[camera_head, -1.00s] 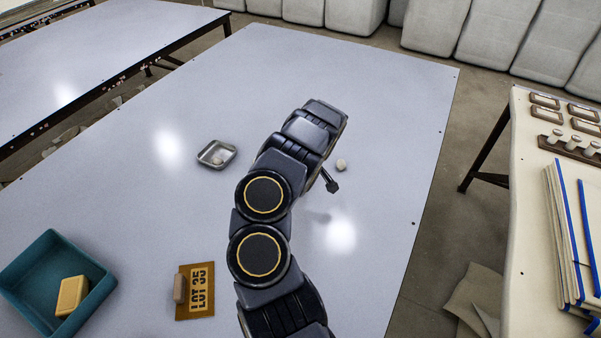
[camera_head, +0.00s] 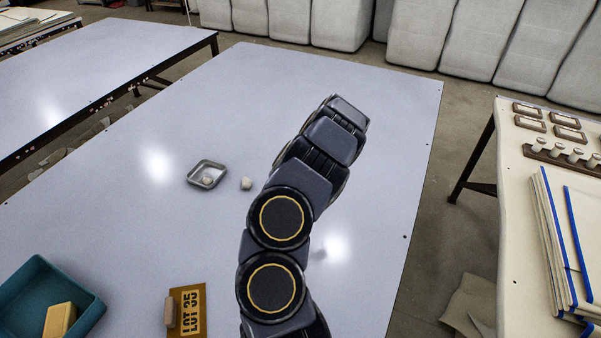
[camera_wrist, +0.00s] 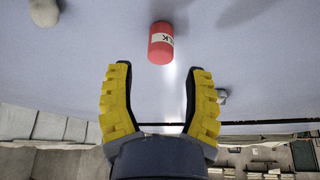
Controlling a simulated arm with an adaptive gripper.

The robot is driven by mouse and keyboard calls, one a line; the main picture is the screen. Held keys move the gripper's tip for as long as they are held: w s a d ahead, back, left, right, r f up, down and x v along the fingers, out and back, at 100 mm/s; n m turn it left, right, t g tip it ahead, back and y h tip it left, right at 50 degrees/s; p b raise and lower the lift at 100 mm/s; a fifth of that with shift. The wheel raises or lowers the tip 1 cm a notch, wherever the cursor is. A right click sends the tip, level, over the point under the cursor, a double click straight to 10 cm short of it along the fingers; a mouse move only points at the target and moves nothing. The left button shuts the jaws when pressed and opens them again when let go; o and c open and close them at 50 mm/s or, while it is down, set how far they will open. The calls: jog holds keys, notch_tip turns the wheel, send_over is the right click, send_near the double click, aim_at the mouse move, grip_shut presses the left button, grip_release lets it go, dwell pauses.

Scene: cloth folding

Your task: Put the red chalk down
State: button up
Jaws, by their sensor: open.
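The red chalk (camera_wrist: 161,43) is a red cylinder with a white label, seen in the wrist view just beyond my fingertips, against the pale table surface (camera_wrist: 255,65). My gripper (camera_wrist: 160,68) is open, with a yellow ribbed finger on either side and nothing between them. The chalk looks apart from both fingers. I cannot tell for sure whether its base rests on the table. In the head view my arm hides the gripper and the chalk.
A teal bin (camera_head: 22,291) with a yellow block (camera_head: 60,319) and a LOT 35 board (camera_head: 191,309) are at the front. The table's far part is clear.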

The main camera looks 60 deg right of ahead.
jog(key=v, duration=0.6)
jog(key=w+a+r+n+y, duration=0.2)
jog(key=w+a+r, duration=0.35)
jog(key=a, duration=0.25)
jog(key=w+a+r+n+y, duration=0.1)
jog(key=w+a+r, duration=0.4)
jog(key=a, duration=0.4)
jog(key=a+r+n+g+y, duration=0.15)
jog(key=a+r, duration=0.25)
jog(key=a, duration=0.8)
jog(key=s+a+r+n+g, duration=0.25)
jog(key=s+a, duration=0.35)
jog(key=a, duration=0.4)
jog(key=s+a+r+g+h, duration=0.1)
jog(key=s+a, duration=0.2)
jog(key=s, duration=0.4)
jog(key=s+a+m+g+h, duration=0.1)
jog(key=s+a, duration=0.2)
jog(key=s, duration=0.4)
jog(key=shift+s+r+m, duration=0.3)
jog(key=shift+s+r, duration=0.1)
